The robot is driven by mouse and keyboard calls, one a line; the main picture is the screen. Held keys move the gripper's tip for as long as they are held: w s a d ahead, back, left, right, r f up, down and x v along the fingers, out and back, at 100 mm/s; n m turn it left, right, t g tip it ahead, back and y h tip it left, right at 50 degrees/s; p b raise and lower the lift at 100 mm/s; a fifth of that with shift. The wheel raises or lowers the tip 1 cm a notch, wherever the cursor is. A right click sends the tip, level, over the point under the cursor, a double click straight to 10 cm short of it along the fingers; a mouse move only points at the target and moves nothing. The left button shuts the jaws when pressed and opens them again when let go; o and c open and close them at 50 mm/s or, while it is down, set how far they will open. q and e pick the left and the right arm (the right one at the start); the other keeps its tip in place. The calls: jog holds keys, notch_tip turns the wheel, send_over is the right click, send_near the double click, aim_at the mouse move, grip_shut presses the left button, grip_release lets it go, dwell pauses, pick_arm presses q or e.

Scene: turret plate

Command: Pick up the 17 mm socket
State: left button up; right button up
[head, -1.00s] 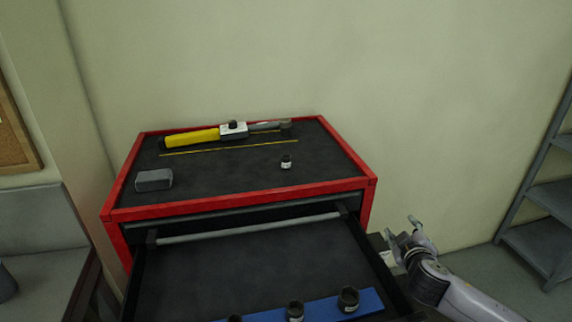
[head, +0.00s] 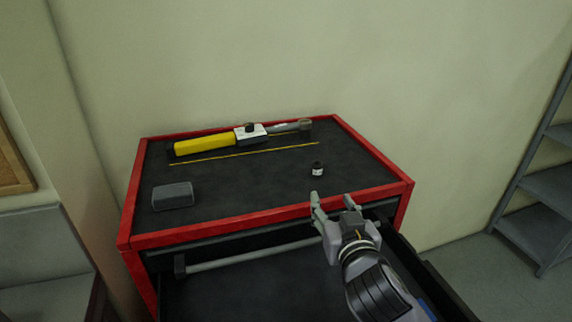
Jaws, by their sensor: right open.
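A small dark socket with a pale label (head: 317,169) stands upright on the black top of the red tool chest (head: 265,215), right of the middle. Its label is too small to read. My right gripper (head: 332,198) is open and empty at the chest's front edge, just in front of the socket and apart from it. My right arm hides most of the blue socket rail (head: 427,309) in the open drawer. The sockets seen there before are hidden now. My left gripper is out of view.
A yellow-handled torque wrench (head: 205,144) lies along the back of the top, behind a thin yellow line. A grey block (head: 173,195) sits at the front left. The open drawer (head: 235,295) juts out in front. Grey shelves (head: 545,190) stand at the right.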

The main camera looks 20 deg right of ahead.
jog(key=p, duration=0.1)
send_near(318, 169)
jog(key=shift+d, duration=0.4)
jog(key=p+x, duration=0.1)
jog(key=x, duration=0.3)
jog(key=shift+w+a, duration=0.15)
jog(key=shift+w+f, duration=0.1)
jog(key=shift+w, duration=0.05)
jog(key=shift+w+p, duration=0.25)
jog(key=shift+p, duration=0.15)
jog(key=p+x, duration=0.2)
jog(key=x, duration=0.2)
jog(key=shift+w, duration=0.4)
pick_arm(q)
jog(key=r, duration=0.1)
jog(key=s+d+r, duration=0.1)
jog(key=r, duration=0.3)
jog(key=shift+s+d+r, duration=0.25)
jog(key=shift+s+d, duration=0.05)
